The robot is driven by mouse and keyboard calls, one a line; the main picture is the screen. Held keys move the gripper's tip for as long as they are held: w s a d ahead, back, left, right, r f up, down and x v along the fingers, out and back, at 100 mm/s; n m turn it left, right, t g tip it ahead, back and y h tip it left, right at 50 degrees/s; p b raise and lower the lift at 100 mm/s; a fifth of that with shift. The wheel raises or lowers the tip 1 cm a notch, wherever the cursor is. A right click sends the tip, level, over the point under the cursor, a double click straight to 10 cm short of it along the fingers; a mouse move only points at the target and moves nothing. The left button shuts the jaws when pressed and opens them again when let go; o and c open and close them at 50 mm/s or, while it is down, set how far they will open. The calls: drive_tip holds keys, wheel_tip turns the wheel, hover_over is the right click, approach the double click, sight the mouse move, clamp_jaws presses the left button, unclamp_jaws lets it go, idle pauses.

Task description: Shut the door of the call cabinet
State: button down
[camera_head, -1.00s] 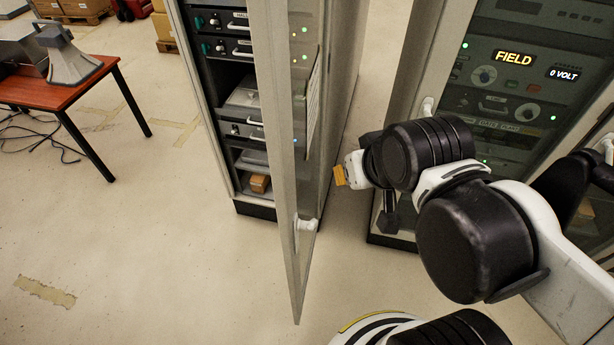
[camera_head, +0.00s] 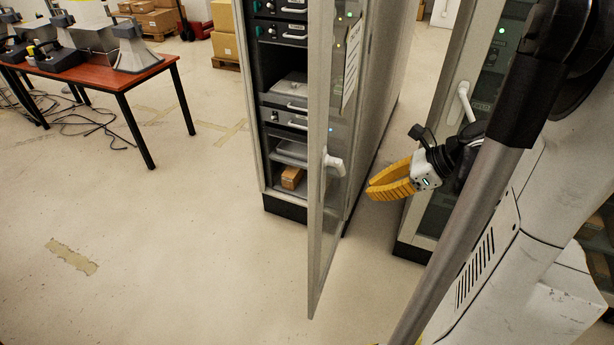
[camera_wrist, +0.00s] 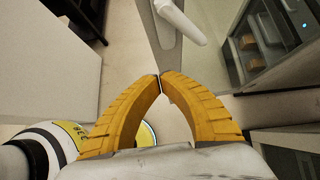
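The glass door (camera_head: 322,220) of the middle grey cabinet (camera_head: 250,100) stands wide open, swung out toward me and seen nearly edge-on. Its white handle (camera_head: 334,162) is on the right-hand face. My gripper (camera_head: 370,187) is right of the door, slightly lower than the handle, with a visible gap between them. The yellow fingers point left toward the door. In the wrist view the fingertips (camera_wrist: 160,82) meet with nothing between them. A white handle (camera_wrist: 180,22) on a pale frame shows ahead of them, apart from the tips.
A second grey cabinet with a white handle (camera_head: 462,100) stands close behind my gripper on the right. Shelves in the open cabinet hold a small brown box (camera_head: 291,178). A red-brown table (camera_head: 100,82) with horn loudspeakers is at left. The floor before the door is clear.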

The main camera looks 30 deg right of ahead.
sight(319, 201)
drive_tip(key=shift+w+a+r+b+x, duration=0.2)
drive_tip(key=shift+w+r+b+x, duration=0.3)
drive_tip(key=shift+x, duration=1.6)
drive_tip(key=shift+w+a+r+b+x, duration=0.15)
drive_tip(key=shift+b+x, duration=0.6)
drive_tip(key=shift+x, duration=1.3)
drive_tip(key=shift+w+a+r+b+x, duration=0.25)
drive_tip(key=shift+r+b+x, duration=0.25)
drive_tip(key=shift+x, duration=1.6)
